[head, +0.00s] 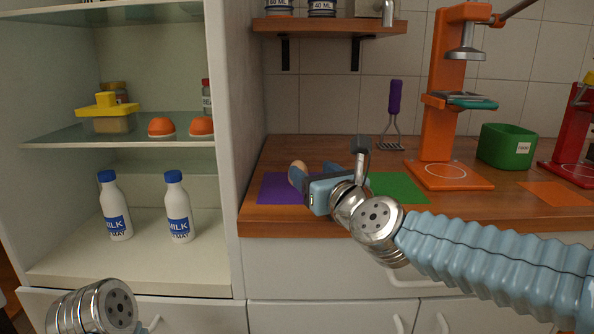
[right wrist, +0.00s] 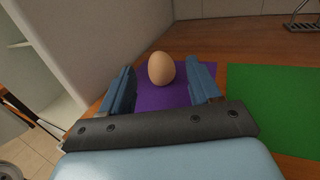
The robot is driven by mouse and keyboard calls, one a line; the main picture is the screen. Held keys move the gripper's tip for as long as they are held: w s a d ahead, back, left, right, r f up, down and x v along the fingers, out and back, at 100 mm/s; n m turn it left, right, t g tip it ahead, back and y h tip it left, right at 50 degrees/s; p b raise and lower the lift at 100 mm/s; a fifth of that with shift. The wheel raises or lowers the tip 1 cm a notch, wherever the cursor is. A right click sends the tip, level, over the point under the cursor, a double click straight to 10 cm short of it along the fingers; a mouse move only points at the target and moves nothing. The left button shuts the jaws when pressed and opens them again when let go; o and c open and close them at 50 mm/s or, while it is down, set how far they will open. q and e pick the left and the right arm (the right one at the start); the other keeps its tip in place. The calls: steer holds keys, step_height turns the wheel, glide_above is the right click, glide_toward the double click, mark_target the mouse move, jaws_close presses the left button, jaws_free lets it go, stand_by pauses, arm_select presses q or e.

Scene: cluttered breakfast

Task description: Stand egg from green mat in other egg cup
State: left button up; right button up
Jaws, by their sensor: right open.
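A brown egg (right wrist: 161,69) stands upright over the purple mat (right wrist: 180,96) in the right wrist view. Any cup under it cannot be made out. In the head view the egg (head: 298,169) shows just left of my right gripper (head: 313,173). My right gripper (right wrist: 165,86) is open, with its two fingers on either side of the egg in the picture; contact cannot be told. The green mat (right wrist: 275,105) lies to the right, and its visible part is bare; it also shows in the head view (head: 402,187). My left gripper is out of view.
The cabinet wall (head: 236,150) borders the purple mat on the left. Milk bottles (head: 178,210) stand in the open cabinet. A shelf (head: 330,27) hangs above.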

mark_target(301, 163)
steer(key=shift+x, duration=1.05)
steer(key=p+x, duration=0.1)
steer(key=x, duration=0.3)
steer(key=shift+w+a+p, duration=0.2)
steer(key=shift+p, duration=0.1)
steer(key=shift+w+a, duration=0.15)
steer(key=shift+w, duration=0.25)
steer(key=shift+f, duration=0.1)
steer(key=c, duration=1.1)
